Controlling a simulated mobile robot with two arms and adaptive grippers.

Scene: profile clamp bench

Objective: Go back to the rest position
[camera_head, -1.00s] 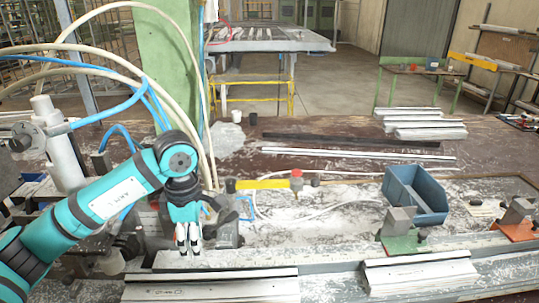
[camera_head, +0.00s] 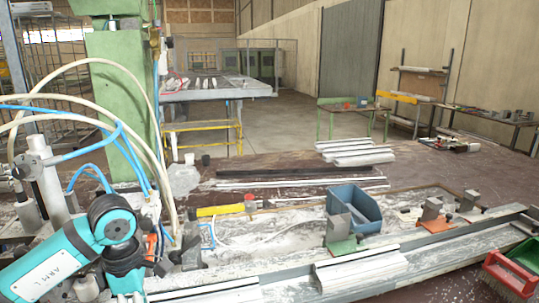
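My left arm comes in at the lower left. Its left gripper (camera_head: 130,295) points down at the bottom edge of the picture, in front of the bench's clamp hardware at the left. Two pale fingertips show with a gap between them, and I see nothing held; the very tips are close to the picture's edge. My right gripper is not in view.
Light metal profiles (camera_head: 355,268) lie along the bench's front rail. A blue bin (camera_head: 353,208) stands between metal clamp blocks on green (camera_head: 342,245) and orange bases. More profiles (camera_head: 355,152) lie behind.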

